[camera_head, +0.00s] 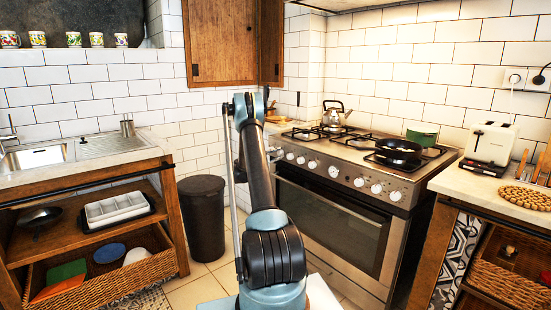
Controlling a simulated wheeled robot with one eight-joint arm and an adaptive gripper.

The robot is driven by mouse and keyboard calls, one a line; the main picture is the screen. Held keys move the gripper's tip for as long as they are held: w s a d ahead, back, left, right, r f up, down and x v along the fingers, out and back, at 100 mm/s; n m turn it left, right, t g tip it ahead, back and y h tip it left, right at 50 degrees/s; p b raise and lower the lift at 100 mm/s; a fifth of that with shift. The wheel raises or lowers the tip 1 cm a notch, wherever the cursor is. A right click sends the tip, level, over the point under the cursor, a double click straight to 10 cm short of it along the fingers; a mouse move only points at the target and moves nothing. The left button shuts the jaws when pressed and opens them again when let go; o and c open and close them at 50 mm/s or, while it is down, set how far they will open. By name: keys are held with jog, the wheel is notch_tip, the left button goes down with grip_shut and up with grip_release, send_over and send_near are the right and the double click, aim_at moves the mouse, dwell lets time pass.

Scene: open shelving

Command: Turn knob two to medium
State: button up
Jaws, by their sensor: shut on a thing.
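The stainless-steel stove (345,215) stands right of centre, with a row of round knobs along its front panel. Several knobs show left of the round dial (334,171), among them a knob (289,156) near the left end. More knobs, including one (376,188), sit to the right of the dial. No knob carries a readable number, and their settings are too small to tell. My arm rises in front of the stove's left end. My gripper does not show, so I cannot see its fingers or what they touch.
A kettle (333,115), a black pan (398,147) and a green pot (422,136) stand on the stove. A toaster (490,144) is on the right counter (465,183). A dark bin (203,215) stands left of my arm. The sink counter (110,160) is at left.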

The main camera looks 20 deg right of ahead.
jog(key=shift+f, duration=0.1)
dwell(0.3)
jog(key=o, duration=1.1)
jog(key=shift+d, duration=0.1)
jog(key=v, duration=1.2)
